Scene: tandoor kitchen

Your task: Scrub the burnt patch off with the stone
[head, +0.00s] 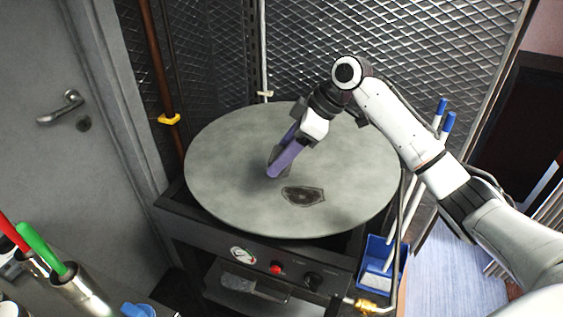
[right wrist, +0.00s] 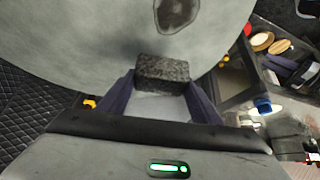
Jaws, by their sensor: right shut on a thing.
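A dark burnt patch (head: 303,195) with a blackish outline lies on the round grey griddle plate (head: 225,165), right of and nearer than my right gripper. It also shows at the top of the right wrist view (right wrist: 174,12). My right gripper (head: 276,170) has purple fingers and points down at the plate. It is shut on a dark speckled stone block (right wrist: 163,73), which is mostly hidden behind the fingers in the head view. The stone is beside the patch, apart from it. I cannot tell whether the stone touches the plate. My left gripper is not in view.
The plate sits on a black stand with a gauge (head: 242,254) and a red knob (head: 277,268). A blue holder (head: 380,270) with blue-ended sticks stands at its right. Mesh walls rise behind.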

